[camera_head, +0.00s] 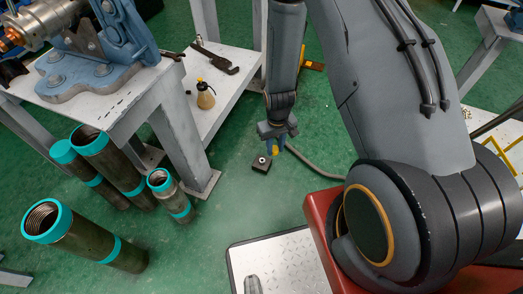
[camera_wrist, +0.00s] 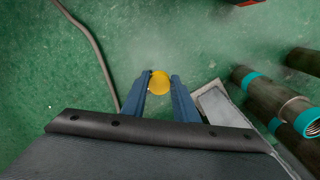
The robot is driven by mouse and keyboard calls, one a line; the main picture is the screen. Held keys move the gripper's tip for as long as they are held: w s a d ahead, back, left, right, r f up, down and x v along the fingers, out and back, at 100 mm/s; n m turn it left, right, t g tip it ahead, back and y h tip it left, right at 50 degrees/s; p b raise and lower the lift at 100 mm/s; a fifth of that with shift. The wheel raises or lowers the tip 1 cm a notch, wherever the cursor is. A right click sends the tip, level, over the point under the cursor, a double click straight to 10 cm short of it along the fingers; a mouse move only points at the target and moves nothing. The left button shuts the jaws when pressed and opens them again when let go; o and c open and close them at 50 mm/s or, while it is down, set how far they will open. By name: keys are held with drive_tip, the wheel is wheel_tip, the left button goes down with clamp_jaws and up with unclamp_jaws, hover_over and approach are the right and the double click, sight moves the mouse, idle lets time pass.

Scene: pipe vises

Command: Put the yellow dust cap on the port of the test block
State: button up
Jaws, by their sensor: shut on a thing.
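The yellow dust cap (camera_head: 275,150) is held between the fingertips of my gripper (camera_head: 273,147), above the green floor. In the wrist view the round cap (camera_wrist: 160,82) sits between the two blue fingers of my gripper (camera_wrist: 161,77), which are shut on it. The test block (camera_head: 260,166) is a small dark block on the floor with a small pale port on top. In the head view it shows just below and left of the cap, apart from it. I cannot make out the block in the wrist view.
A white workbench (camera_head: 232,84) with a blue vise (camera_head: 100,50) stands at the left. Several pipes with teal bands (camera_head: 120,250) stand at the lower left. A grey hose (camera_head: 315,167) lies on the floor to the right; it also shows in the wrist view (camera_wrist: 95,45).

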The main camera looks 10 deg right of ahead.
drive_tip(key=w+f+n+b, duration=0.2)
drive_tip(key=w+f+b, duration=0.7)
drive_tip(key=f+b, duration=0.4)
drive_tip(key=w+f+n+b, duration=0.3)
drive_tip(key=w+f+b, duration=0.7)
drive_tip(key=f+b, duration=0.2)
drive_tip(key=shift+w+f+n+b, duration=0.15)
drive_tip(key=shift+f+n+b, duration=0.2)
drive_tip(key=shift+b, duration=0.55)
drive_tip(key=shift+s+d+f+b, duration=0.15)
drive_tip(key=shift+f+b, duration=0.35)
drive_tip(key=shift+f, duration=0.95)
drive_tip(key=shift+s+d+f+b, duration=0.15)
drive_tip(key=shift+f+b, duration=0.3)
drive_tip(key=shift+f, duration=1)
drive_tip(key=shift+a, duration=0.1)
drive_tip(key=shift+p, duration=0.55)
drive_tip(key=shift+f+b, duration=0.65)
drive_tip(key=shift+f, duration=0.7)
